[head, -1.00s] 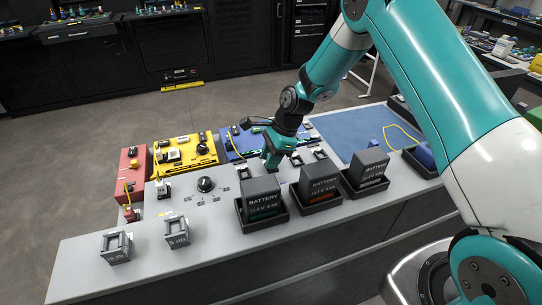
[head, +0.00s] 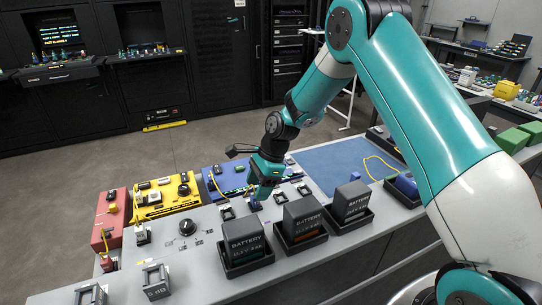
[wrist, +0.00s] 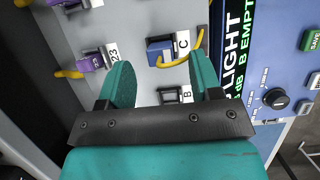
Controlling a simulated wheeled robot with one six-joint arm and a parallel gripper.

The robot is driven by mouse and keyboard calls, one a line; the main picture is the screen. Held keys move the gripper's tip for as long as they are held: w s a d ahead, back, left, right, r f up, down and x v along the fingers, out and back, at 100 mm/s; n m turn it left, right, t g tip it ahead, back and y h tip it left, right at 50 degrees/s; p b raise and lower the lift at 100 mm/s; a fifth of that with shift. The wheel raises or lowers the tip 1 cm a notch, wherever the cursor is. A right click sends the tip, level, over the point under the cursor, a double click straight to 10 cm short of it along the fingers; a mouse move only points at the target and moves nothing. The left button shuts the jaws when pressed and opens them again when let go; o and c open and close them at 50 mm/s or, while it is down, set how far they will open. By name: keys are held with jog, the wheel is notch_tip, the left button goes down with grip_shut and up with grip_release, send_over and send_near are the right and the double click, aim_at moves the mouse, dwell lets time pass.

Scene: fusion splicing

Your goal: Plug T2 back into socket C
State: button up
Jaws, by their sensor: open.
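In the wrist view a blue plug (wrist: 158,51) with a yellow lead sits at the socket labelled C (wrist: 183,43); I cannot read a name on it. My gripper (wrist: 164,80) is open with nothing between its fingers, and the plug shows beyond the gap between them. Socket B (wrist: 172,96) shows empty, nearer the gripper. In the head view my gripper (head: 263,192) hangs low over the bench, with a blue piece (head: 254,204) just below it. Its fingers partly hide the sockets there.
Purple plugs with yellow leads (wrist: 91,62) sit left of the gripper. A blue device (wrist: 290,75) with a dark screen and knob is at right. Black battery blocks (head: 303,220) in trays stand in front of the gripper. A blue mat (head: 335,155) lies behind them.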

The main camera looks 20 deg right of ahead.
jog(key=b+v, duration=0.1)
jog(key=v, duration=1.2)
jog(key=shift+d+r, duration=0.2)
jog(key=shift+r, duration=0.1)
jog(key=s+a+r+n, duration=0.4)
jog(key=s+a+n, duration=0.1)
jog(key=s+n, duration=0.25)
jog(key=s+a+r+n, duration=0.4)
jog(key=s+n, duration=0.2)
jog(key=s, duration=0.3)
jog(key=s+a+n, duration=0.1)
jog(key=s+n, duration=1)
jog(key=s, duration=0.3)
jog(key=shift+s+a+f+n, duration=0.25)
jog(key=shift+a+n, duration=0.1)
jog(key=shift+a, duration=0.05)
jog(key=shift+c, duration=0.4)
